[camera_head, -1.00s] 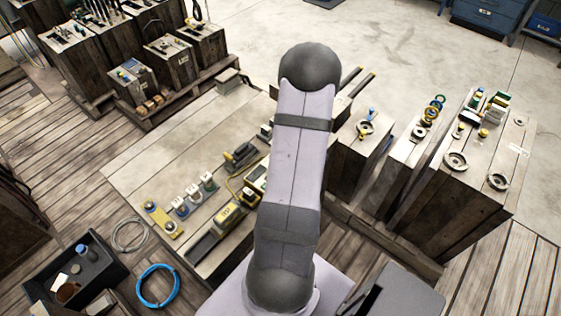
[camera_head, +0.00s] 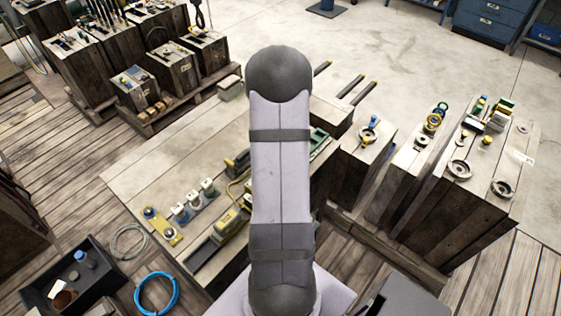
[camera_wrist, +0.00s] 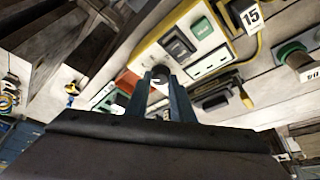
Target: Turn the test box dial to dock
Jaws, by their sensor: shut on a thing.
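The test box (camera_wrist: 150,51) shows in the wrist view as a yellow-edged case with a pale panel, a dark switch window and a green label. A dark round dial knob (camera_wrist: 160,74) stands at its near edge. My gripper (camera_wrist: 161,82) has its two blue-grey fingers closed around the knob, one on each side. The dial's pointer and markings are too small or hidden to read, so its setting cannot be told. In the head view my arm covers the gripper and the knob.
The workbench (camera_head: 150,165) holds white-topped connectors (camera_head: 193,195) and a yellow plate (camera_head: 160,226) at left. A yellow labelled device (camera_head: 229,221) lies beside my arm. Wooden crates (camera_head: 470,205) stand at right. A blue hose coil (camera_head: 156,295) and a black bin (camera_head: 95,265) lie at lower left.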

